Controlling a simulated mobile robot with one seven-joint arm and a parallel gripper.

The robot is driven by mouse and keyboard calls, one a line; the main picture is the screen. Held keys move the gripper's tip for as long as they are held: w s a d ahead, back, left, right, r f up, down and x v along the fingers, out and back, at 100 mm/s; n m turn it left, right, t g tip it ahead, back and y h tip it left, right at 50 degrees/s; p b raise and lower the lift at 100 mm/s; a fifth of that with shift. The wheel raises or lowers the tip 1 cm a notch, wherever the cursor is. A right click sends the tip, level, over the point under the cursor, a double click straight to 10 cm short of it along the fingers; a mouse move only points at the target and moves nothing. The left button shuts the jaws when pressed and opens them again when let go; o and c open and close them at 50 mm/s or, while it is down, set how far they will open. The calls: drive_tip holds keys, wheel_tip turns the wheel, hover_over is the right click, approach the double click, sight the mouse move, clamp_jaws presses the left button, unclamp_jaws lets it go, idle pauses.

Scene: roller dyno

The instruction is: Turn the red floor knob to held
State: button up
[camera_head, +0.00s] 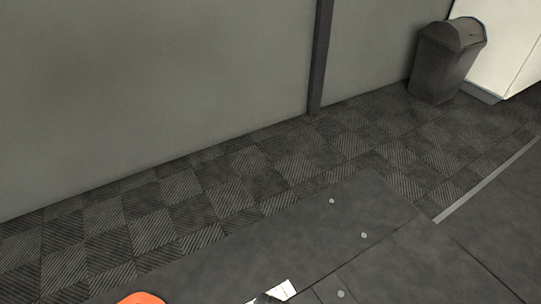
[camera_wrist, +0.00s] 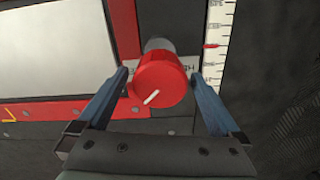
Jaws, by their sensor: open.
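The red knob (camera_wrist: 163,84) shows in the wrist view, a round red cap on a grey shaft or collar. A short white mark on its face slants from lower left to upper right. My gripper (camera_wrist: 159,75) is open, with one blue finger on each side of the knob. I cannot tell whether either finger touches it. A white label (camera_wrist: 186,66) behind the knob is mostly hidden, with only a few letters showing. The knob cannot be made out in the head view.
A red-framed pale panel (camera_wrist: 55,50) lies left of the knob in the wrist view. A white scale (camera_wrist: 216,45) with a red marker stands to the right. In the head view, a grey wall (camera_head: 150,90) and a dark bin (camera_head: 444,62) stand beyond the tiled floor.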

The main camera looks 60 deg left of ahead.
drive_tip(key=c, duration=1.3)
